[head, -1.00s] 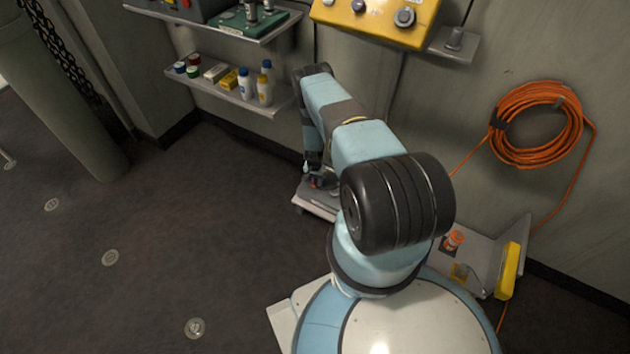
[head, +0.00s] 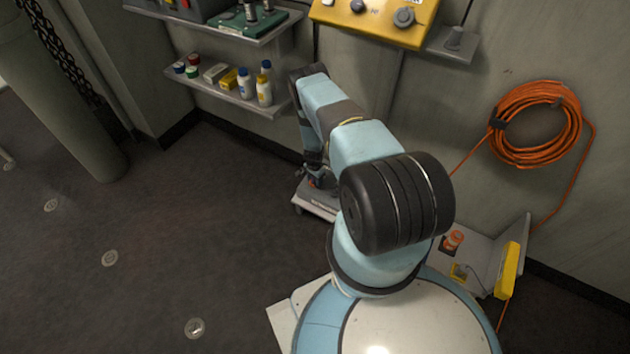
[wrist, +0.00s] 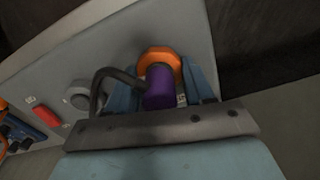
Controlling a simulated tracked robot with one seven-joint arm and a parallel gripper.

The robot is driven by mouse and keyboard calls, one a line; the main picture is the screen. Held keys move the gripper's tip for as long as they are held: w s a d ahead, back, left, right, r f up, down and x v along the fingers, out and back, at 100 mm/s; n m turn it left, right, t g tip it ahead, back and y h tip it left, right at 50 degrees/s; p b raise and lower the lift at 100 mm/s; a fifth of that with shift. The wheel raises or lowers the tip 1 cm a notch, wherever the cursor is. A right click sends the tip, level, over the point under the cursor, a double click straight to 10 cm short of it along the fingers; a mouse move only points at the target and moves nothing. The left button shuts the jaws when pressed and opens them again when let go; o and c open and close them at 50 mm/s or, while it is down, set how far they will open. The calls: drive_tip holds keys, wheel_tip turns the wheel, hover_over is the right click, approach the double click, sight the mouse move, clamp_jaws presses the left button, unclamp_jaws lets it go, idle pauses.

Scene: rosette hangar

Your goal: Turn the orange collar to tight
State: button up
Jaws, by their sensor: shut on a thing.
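The orange collar (wrist: 158,57) is a faceted ring on the grey panel face in the wrist view. A purple cylindrical part (wrist: 160,88) stands in front of it, with a dark cable bending off to the left. My gripper (wrist: 165,80) has its blue fingers on either side of the collar and the purple part, and is shut on the collar. The exact finger contact is partly hidden by the purple part. In the head view my gripper (head: 314,178) is down at the low grey unit (head: 318,203), mostly too small to make out. I see no readable tight mark.
A grey round knob (wrist: 80,96) and a red switch (wrist: 47,117) sit left of the collar. In the head view, a shelf with bottles (head: 235,98), a yellow box (head: 375,20) and an orange cable coil (head: 538,125) are on the walls.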

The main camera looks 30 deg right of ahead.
drive_tip(key=shift+w+a, duration=0.2)
drive_tip(key=shift+a, duration=0.05)
drive_tip(key=o, duration=1)
drive_tip(key=shift+s+d, duration=0.1)
drive_tip(key=shift+d, duration=0.05)
drive_tip(key=shift+o, duration=0.2)
wheel_tip(320, 180, up, 14)
drive_tip(key=shift+f, duration=0.15)
